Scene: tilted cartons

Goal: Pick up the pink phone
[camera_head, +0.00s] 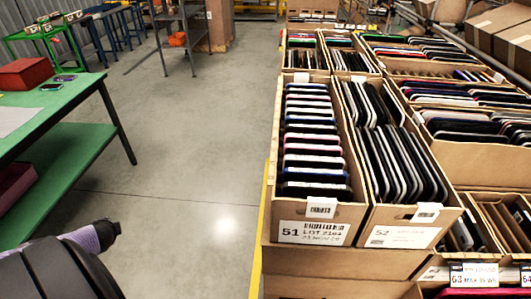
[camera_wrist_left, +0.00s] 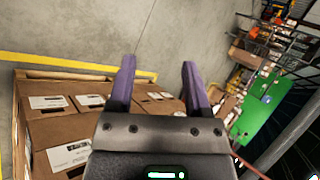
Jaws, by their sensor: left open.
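A phone with a pink edge (camera_head: 313,162) stands in a row of several phones in the carton marked 51 (camera_head: 313,232). My right gripper is not in view.
Carton 52 (camera_head: 400,236), full of dark phones, adjoins carton 51 on the right. More phone cartons fill the rack behind and to the right. A green table (camera_head: 60,110) with a red box (camera_head: 26,73) stands at the left. The floor (camera_head: 200,150) between is clear.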

